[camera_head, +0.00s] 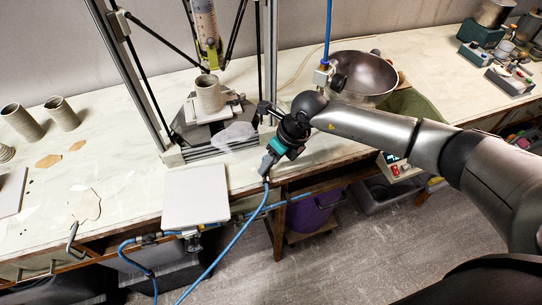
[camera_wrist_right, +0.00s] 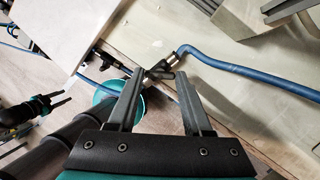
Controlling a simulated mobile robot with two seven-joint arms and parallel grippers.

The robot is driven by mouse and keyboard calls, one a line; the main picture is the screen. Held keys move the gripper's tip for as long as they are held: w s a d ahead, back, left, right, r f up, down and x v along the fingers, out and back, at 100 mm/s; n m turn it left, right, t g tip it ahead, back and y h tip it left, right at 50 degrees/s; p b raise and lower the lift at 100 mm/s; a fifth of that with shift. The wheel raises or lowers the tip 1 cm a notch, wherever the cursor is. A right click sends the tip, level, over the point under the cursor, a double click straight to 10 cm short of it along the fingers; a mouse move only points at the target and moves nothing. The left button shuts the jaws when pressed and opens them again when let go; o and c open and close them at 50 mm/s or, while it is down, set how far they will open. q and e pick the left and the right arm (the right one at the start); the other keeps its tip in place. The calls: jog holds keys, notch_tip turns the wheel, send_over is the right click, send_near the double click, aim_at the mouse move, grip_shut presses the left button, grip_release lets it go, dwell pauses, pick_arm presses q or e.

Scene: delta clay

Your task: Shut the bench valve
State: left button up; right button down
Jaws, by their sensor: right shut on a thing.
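In the wrist view the valve (camera_wrist_right: 160,71) is a small inline fitting with metal ends and a dark handle, on a blue hose (camera_wrist_right: 235,68) at the bench edge. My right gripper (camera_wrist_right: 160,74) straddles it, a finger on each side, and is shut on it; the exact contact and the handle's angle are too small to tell. In the head view my right gripper (camera_head: 267,166) points down at the bench's front edge and covers the valve. My left gripper (camera_wrist_right: 58,100) seems to show at the wrist view's left edge, clear of the valve; its opening is unclear.
A white panel (camera_head: 195,193) lies at the bench's front edge, left of my right gripper. Behind stand a framed rig with a clay cup (camera_head: 209,93) and a metal bowl (camera_head: 362,74). Blue hose (camera_head: 228,248) hangs before the bench. A purple bin (camera_head: 312,212) stands below.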

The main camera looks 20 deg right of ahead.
jog(key=m+p, duration=0.2)
jog(key=m, duration=0.2)
jog(key=shift+a+r+m+h+p, duration=0.1)
jog(key=shift+m+h+p, duration=0.2)
jog(key=shift+p, duration=0.05)
jog(key=m+p, duration=0.2)
jog(key=m, duration=0.2)
jog(key=shift+h, duration=0.4)
jog(key=shift+m, duration=0.3)
jog(key=shift+c, duration=1.6)
grip_release()
jog(key=shift+s+r, duration=0.1)
jog(key=shift+r, duration=0.45)
jog(key=v, duration=1.4)
